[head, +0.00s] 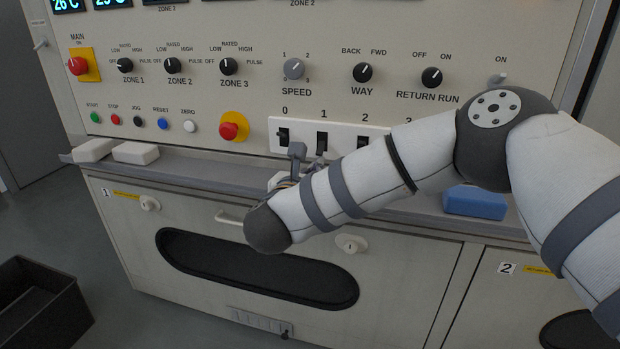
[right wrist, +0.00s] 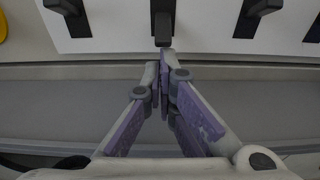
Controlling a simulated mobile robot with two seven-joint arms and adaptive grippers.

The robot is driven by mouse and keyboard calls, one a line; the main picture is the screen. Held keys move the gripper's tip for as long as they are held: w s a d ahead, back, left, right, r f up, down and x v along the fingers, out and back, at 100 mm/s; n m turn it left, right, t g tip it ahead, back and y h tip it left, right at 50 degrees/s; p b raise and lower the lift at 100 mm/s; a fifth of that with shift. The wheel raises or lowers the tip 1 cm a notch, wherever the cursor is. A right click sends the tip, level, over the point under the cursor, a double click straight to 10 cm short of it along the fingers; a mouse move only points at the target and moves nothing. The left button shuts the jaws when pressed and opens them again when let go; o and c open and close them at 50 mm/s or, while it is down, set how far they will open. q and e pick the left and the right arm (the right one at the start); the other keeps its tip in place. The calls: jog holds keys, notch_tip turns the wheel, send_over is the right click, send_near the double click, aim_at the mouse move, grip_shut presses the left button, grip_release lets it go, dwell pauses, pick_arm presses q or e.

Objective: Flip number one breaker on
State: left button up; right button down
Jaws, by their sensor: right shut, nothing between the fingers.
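The number one breaker (head: 321,143) is a black switch under the label 1 on the white strip of the panel. In the right wrist view its dark lever (right wrist: 162,28) sits lower in its slot than the neighbouring levers. My right gripper (head: 297,150) is in front of the strip, partly hidden by my forearm. In the right wrist view its closed fingertips (right wrist: 165,57) point at the number one breaker from just below its lever, with nothing held. I cannot tell whether they touch it. My left gripper is not in view.
Breaker 0 (head: 283,137) stands on the left and breaker 2 (head: 363,142) on the right, both close by. A red stop button (head: 229,131) is further left. Below runs a grey ledge (head: 215,172) with two white blocks and a blue block (head: 475,202).

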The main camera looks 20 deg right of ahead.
aim_at(313, 145)
dwell(0.4)
pick_arm(q)
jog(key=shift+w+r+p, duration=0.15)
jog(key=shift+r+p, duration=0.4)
jog(key=shift+p, duration=0.2)
pick_arm(e)
jog(key=shift+r+g, duration=0.25)
jog(key=shift+g, duration=0.05)
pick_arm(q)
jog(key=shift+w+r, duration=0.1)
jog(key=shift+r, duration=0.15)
pick_arm(e)
jog(key=shift+s+a+r+y, duration=0.1)
jog(key=shift+y, duration=0.2)
